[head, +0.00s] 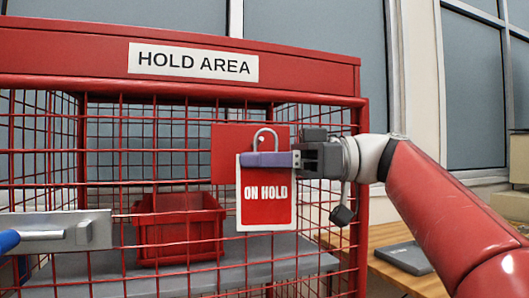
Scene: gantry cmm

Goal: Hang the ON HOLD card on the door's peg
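The ON HOLD card (266,203) is red with a white border. It hangs upright below a purple bar (266,160), with a grey metal loop (265,136) above the bar. My gripper (298,159) comes from the right and is shut on the right end of the bar. A plain red plate (224,150) on the mesh door (110,165) is behind the card and loop. I cannot make out the peg clearly; I cannot tell whether the loop is around it or in front of it.
A red HOLD AREA sign beam (90,52) tops the cage. A metal latch plate with a blue handle (50,232) is at the left. A red bin (180,228) stands on a grey shelf inside. A wooden table (385,262) is at the right.

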